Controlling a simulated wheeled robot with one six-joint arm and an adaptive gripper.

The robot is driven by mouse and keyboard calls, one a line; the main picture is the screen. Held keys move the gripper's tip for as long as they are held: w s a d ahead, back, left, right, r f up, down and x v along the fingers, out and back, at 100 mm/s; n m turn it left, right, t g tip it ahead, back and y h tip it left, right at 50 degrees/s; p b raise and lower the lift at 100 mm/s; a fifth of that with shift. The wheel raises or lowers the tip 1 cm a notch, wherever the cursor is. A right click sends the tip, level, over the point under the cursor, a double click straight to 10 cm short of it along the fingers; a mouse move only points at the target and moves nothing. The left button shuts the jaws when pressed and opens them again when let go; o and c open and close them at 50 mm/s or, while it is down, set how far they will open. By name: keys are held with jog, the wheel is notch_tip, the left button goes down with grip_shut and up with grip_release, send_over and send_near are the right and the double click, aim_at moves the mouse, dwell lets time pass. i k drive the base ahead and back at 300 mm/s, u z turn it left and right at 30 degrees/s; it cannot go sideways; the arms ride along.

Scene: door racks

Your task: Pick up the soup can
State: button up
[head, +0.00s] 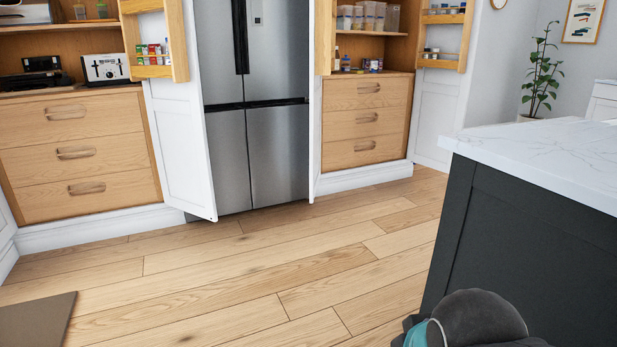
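I cannot single out a soup can in the head view; the small goods are too far away to tell. Several small packets or cans (153,54), in red, white and green, stand in the rack of the open left cabinet door. Several small jars or cans (371,66) stand on the right cabinet's counter, some of them red. A few small jars (431,54) sit in the rack of the right cabinet door. A dark rounded part of my arm shows at the bottom right, but my gripper is not in view.
A steel fridge (257,150) stands between the two open wooden cabinets. A toaster (106,70) sits on the left counter. A dark island with a white marble top (560,150) blocks the right side. The wooden floor (250,270) is clear, with a brown mat (35,320) at left.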

aim_at(373, 64)
jog(key=i, duration=4)
jog(key=z, duration=1.6)
jog(key=i, duration=3.4)
jog(key=u, duration=3.35)
